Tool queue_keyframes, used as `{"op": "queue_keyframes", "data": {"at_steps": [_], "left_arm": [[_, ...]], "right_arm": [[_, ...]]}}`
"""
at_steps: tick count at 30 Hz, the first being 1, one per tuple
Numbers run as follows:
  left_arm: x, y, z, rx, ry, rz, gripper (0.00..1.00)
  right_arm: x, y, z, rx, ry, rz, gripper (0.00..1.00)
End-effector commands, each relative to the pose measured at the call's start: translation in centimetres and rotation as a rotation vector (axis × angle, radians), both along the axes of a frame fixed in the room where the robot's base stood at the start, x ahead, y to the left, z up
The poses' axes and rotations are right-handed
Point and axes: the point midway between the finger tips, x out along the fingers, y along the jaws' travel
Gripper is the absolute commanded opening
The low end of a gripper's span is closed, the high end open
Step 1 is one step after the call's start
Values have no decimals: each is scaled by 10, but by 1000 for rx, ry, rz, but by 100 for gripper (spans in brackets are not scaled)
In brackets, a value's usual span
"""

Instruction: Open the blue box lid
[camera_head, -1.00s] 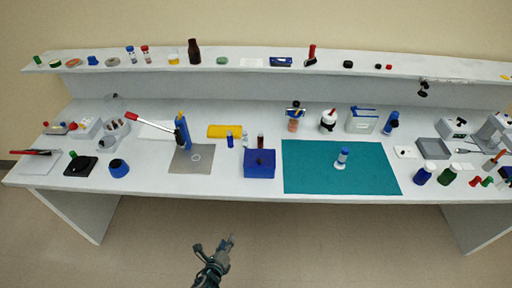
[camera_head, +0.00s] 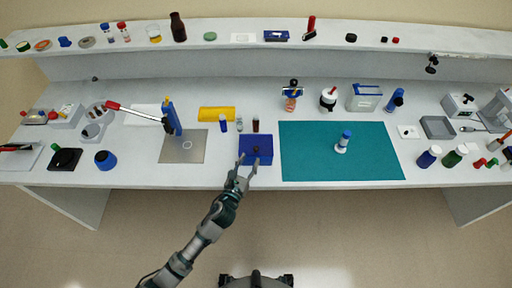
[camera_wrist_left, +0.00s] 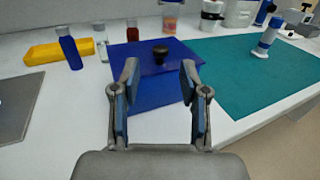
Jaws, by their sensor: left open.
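The blue box (camera_head: 256,156) stands near the front edge of the bench, just left of the teal mat. Its lid (camera_head: 262,141) lies flat on top and carries a small black knob (camera_wrist_left: 160,54). My left gripper (camera_head: 244,172) is open at the front of the box. In the left wrist view the open fingers (camera_wrist_left: 158,92) frame the box front (camera_wrist_left: 155,95), with the knob beyond and above them, between the tips. Nothing is between the fingers that I can see gripped. My right gripper does not show.
The teal mat (camera_head: 300,165) holds a blue-and-white bottle (camera_head: 343,142). A grey pad (camera_head: 175,152) lies to the left. The floor in front is clear.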

Motion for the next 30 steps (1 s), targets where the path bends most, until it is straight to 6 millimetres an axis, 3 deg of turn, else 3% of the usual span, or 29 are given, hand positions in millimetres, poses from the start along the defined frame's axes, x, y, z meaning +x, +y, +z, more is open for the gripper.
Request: {"op": "queue_keyframes", "data": {"at_steps": [3,9,22,23,27,30], "left_arm": [[25,-11,0,-3,-1,0,44],[53,-22,0,-3,0,0,44],[63,-27,0,-2,1,0,44],[63,-27,0,-2,1,0,39],[63,-27,0,-2,1,0,4],[63,-27,0,-2,1,0,0]], "right_arm": [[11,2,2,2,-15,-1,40],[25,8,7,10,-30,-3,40],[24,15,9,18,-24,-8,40],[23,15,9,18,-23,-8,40],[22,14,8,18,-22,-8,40],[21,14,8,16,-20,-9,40]]}}
